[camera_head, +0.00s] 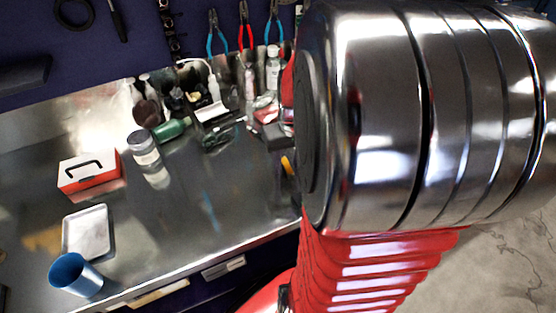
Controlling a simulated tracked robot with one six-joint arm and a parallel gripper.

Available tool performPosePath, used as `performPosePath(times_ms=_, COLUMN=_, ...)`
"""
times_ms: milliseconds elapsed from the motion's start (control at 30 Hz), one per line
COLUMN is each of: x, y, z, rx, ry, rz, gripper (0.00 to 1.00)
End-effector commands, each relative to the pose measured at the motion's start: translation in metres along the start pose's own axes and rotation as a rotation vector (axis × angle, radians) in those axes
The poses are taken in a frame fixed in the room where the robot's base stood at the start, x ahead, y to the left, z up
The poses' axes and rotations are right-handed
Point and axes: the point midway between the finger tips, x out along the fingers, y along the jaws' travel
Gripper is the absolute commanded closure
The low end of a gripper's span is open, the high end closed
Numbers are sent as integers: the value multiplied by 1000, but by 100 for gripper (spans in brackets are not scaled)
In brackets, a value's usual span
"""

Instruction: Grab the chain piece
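I cannot make out the chain piece for certain. A dark, narrow, link-like strip (171,32) hangs on the dark blue wall panel at the top, left of the pliers; it may be a chain, but it is too small to tell. My gripper is not in view. My own shiny metal arm link and red ribbed part fill the right side and hide the bench's right end.
The metal bench (195,215) has free room in its middle. A red and white box (88,175), a metal tray (88,232) and a blue cup (76,276) are at left. A jar (144,148), a green bottle (170,130) and clutter stand behind. Several pliers (246,28) hang above.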

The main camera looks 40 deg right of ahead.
Motion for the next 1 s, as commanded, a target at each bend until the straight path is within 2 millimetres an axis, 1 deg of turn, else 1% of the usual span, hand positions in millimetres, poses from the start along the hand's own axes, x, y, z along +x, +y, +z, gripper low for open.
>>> performPosePath(times_ms=33, x=0, y=0, z=0, rx=0, ry=0, rz=0, gripper=69)
performPosePath(times_ms=67, x=0, y=0, z=0, rx=0, ry=0, rz=0, gripper=71)
performPosePath(times_ms=467, x=0, y=0, z=0, rx=1, ry=0, rz=0, gripper=99)
performPosePath(times_ms=833, x=-1, y=0, z=0, rx=1, ry=1, rz=0, gripper=100)
performPosePath(times_ms=1000, x=-11, y=1, z=-2, rx=1, ry=3, rz=1, gripper=100)
